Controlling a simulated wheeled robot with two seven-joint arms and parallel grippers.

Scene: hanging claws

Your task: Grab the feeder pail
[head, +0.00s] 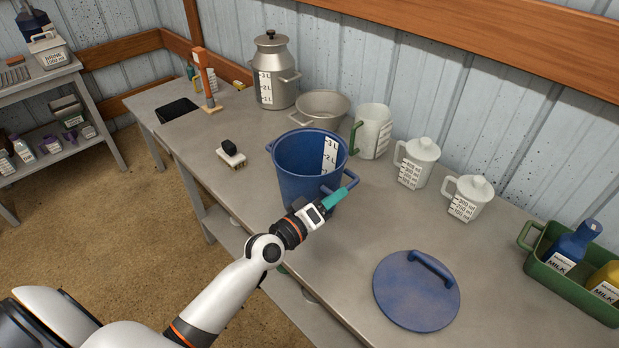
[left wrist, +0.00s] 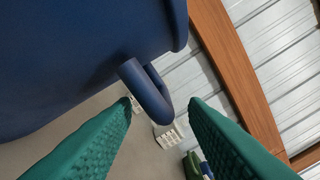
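The blue feeder pail (head: 294,182) stands upright and uncovered on the grey workbench, with a white litre scale inside and a loop handle on each side. My left gripper (head: 336,198) is in front of its right side, close to the right handle (head: 352,178). In the left wrist view the pail (left wrist: 75,55) fills the upper left, and its handle (left wrist: 148,92) shows ahead, between the two green fingers. The left gripper (left wrist: 159,108) is open and empty; I cannot tell whether a finger touches the handle. My right gripper is not in view.
A blue lid (head: 415,300) lies flat on the bench at front right. Behind the pail stand a metal can (head: 275,85), a grey bowl (head: 320,105) and a white jug (head: 374,135). A brush (head: 231,156) lies left; a green crate (head: 565,285) holds bottles at right.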

